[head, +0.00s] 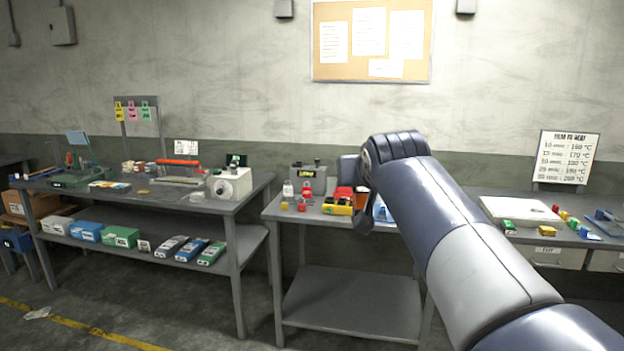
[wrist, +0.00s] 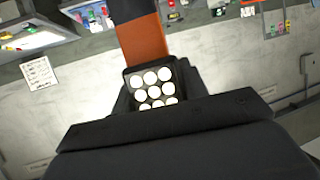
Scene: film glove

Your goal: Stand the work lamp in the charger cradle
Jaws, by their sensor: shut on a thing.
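The work lamp (wrist: 143,42) has an orange and black body and a dark square head with several round white LEDs. In the wrist view my gripper (wrist: 155,98) is shut on it, with the LEDs facing the camera between the dark jaws. In the head view my arm hides most of the gripper, and I cannot clearly make out the lamp. A grey box with a yellow-lettered dark label (head: 308,179) stands at the back of the middle table. It may be the charger cradle; its opening is too small to tell. The lamp is apart from any visible support.
The middle table (head: 290,213) also carries a white bottle (head: 288,190), a yellow box (head: 338,207) and small red items. A crowded bench (head: 256,188) stands at left. At right a bench holds a white tray (head: 520,209) and small coloured blocks. The lower middle shelf (head: 350,305) is bare.

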